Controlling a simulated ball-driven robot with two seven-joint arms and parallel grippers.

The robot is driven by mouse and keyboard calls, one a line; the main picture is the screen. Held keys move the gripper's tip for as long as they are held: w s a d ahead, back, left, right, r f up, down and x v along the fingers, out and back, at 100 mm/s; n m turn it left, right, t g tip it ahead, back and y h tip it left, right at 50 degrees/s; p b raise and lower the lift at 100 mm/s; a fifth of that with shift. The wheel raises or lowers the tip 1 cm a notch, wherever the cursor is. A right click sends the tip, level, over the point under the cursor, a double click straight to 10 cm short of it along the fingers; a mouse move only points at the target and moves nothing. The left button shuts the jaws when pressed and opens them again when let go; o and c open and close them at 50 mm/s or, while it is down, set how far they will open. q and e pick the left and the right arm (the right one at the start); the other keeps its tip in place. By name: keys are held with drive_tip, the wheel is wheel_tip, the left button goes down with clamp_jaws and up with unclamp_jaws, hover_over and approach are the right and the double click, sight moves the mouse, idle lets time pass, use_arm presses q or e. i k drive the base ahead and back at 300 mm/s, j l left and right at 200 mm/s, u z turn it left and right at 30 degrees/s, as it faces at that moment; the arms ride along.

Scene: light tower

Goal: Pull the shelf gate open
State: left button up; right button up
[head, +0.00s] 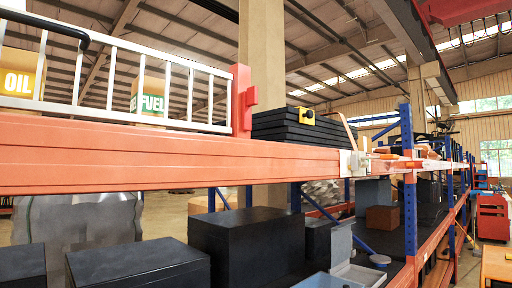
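The shelf gate (120,40) is a white metal railing with vertical bars on top of an orange shelf beam (150,153) at the upper left. Its right end meets a red post (241,101), with no clear gap visible between them. A black curved bar (45,27) lies along the gate's top left. Behind the bars stand a box marked OIL (20,80) and a box marked FUEL (150,102). Neither of my grippers shows in the head view.
A dark stack (302,126) with a yellow part sits right of the red post. Black boxes (250,245) stand on the level below the beam. A blue upright (409,180) and more shelving are at the right. Open floor shows behind the shelf.

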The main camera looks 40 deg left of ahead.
sight(85, 36)
drive_tip(key=k+u, duration=0.1)
drive_tip(key=u, duration=2.25)
drive_tip(key=k, duration=0.05)
